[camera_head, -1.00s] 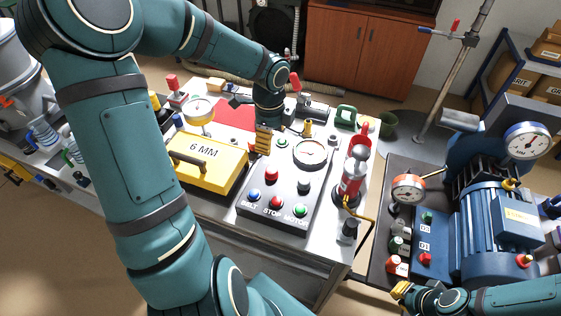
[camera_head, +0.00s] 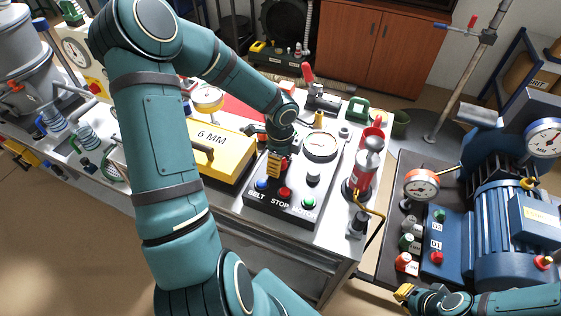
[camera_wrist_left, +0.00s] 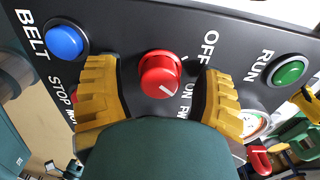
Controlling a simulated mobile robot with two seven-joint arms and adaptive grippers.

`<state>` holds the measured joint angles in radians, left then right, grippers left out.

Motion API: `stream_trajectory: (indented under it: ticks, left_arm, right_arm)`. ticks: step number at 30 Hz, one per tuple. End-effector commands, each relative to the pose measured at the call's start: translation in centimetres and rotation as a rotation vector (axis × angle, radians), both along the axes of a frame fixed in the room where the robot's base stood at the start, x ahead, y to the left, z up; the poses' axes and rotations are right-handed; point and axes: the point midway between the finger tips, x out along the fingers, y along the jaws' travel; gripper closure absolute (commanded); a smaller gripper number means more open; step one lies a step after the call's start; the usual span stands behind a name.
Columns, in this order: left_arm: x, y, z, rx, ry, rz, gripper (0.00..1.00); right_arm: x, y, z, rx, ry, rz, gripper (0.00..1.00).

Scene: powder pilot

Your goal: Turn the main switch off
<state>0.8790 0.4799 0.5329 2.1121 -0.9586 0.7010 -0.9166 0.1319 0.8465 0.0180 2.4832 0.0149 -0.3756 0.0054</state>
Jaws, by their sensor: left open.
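The main switch appears as a red rotary knob (camera_wrist_left: 160,72) with a white line, in the left wrist view on a dark control panel (camera_wrist_left: 125,28). Lettering OFF and ON is partly visible beside it; the white line is on the lower right side, near ON. My left gripper (camera_wrist_left: 162,88) is open, with one yellow finger on each side of the knob and gaps visible. In the head view my left gripper (camera_head: 274,165) is over the panel (camera_head: 292,212) and mostly hides the knob. My right gripper (camera_head: 404,292) is at the bottom right, its opening unclear.
A blue button (camera_head: 262,184), red stop button (camera_head: 285,192) and green button (camera_head: 308,202) line the panel's front. A black knob (camera_head: 313,177) and round gauge (camera_head: 320,147) are close by. A yellow 6 MM box (camera_head: 222,160) stands left; a red-and-silver canister (camera_head: 364,171) stands right.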

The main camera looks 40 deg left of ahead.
Motion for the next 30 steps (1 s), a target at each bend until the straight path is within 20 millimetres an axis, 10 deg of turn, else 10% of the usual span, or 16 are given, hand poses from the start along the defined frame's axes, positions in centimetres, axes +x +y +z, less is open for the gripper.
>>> stream_trajectory:
  ticks: [8,14,30]
  left_arm:
    - [-0.01,0.02,-0.05,0.0,0.0,0.0,0.34]
    - [0.0,0.01,-0.04,0.0,0.0,0.0,1.0]
    - [0.06,0.02,-0.12,0.002,-0.003,0.132,1.0]
  right_arm:
    - [0.01,0.01,0.0,0.0,0.0,0.0,1.0]
    - [0.01,0.02,0.01,0.0,0.0,0.001,1.0]
    - [0.02,0.05,-0.95,-0.001,0.0,0.001,1.0]
